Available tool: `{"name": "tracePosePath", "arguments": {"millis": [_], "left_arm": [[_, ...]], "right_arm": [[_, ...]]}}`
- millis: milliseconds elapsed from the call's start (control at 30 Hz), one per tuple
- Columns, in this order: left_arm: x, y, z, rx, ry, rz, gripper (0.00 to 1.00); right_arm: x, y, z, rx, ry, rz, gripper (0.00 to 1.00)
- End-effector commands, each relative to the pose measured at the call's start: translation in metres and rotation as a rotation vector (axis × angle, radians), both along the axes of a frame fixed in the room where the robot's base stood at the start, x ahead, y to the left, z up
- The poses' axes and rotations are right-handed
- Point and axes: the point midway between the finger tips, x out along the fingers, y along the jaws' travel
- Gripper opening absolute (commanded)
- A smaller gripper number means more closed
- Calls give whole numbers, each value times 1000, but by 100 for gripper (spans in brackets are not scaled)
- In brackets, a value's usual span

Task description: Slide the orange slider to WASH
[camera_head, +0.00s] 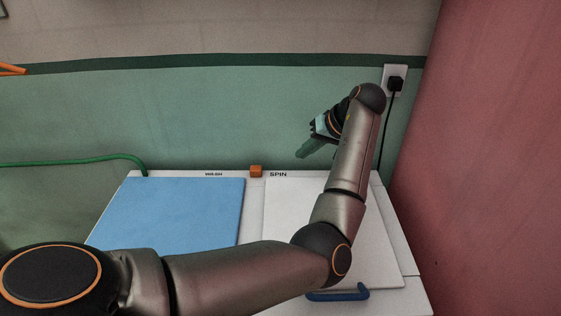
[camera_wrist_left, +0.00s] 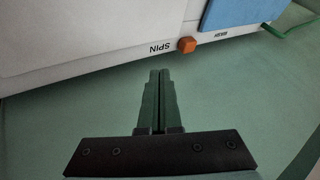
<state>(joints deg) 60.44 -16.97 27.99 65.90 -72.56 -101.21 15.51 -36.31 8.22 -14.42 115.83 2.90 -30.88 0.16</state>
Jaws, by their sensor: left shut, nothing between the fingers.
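The orange slider (camera_head: 256,171) is a small block on the white back strip of the washing machine (camera_head: 310,178). It sits between the words WASH (camera_head: 213,174) and SPIN (camera_head: 278,174), closer to SPIN. My left gripper (camera_head: 303,154) is shut and empty, above and to the right of the slider, apart from it. In the left wrist view the slider (camera_wrist_left: 187,45) and the SPIN label (camera_wrist_left: 159,48) lie beyond the shut fingertips (camera_wrist_left: 159,72). My right gripper is not in view.
A blue lid (camera_head: 180,210) covers the machine's left side and a white lid (camera_head: 285,215) its right. A blue handle (camera_head: 338,295) is at the front. A green hose (camera_head: 90,160), wall socket (camera_head: 396,82) with black cord, and red wall (camera_head: 480,150) surround it.

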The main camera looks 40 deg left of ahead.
Motion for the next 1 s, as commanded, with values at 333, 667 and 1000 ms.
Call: {"name": "tracePosePath", "arguments": {"millis": [333, 667, 1000], "left_arm": [[-2, 37, -50, -1, 5, 2, 0], [-16, 75, -78, 0, -1, 4, 0], [-28, 89, -78, -1, 0, -1, 0]], "right_arm": [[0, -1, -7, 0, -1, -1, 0], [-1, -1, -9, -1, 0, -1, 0], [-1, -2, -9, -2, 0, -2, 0]]}}
